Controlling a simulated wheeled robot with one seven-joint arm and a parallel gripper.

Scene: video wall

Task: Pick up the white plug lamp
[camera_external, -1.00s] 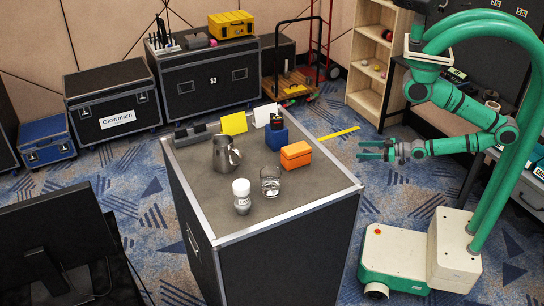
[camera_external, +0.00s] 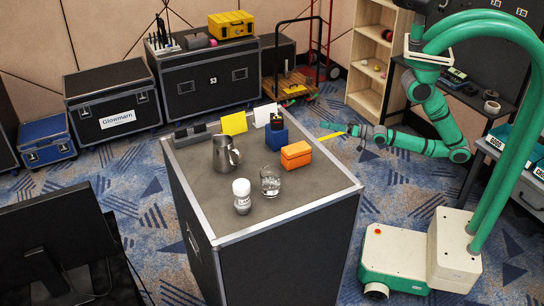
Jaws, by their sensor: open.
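A small white upright panel (camera_external: 265,115) stands at the far edge of the case top, behind the blue box, which partly hides it. It may be the white plug lamp; I cannot tell for sure at this size. A white-capped grey shaker (camera_external: 242,197) stands near the front of the case top. My gripper (camera_external: 334,130) is open, beyond the right side of the case and to the right of the blue box. It is apart from the things on the case, and nothing shows between its fingers.
The grey-topped case (camera_external: 210,206) also holds a metal pitcher (camera_external: 224,154), a glass (camera_external: 270,181), an orange box (camera_external: 296,154), a blue box (camera_external: 277,136) and a yellow card (camera_external: 233,123). Shelves (camera_external: 372,60) stand behind my arm. A monitor (camera_external: 55,240) is front left.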

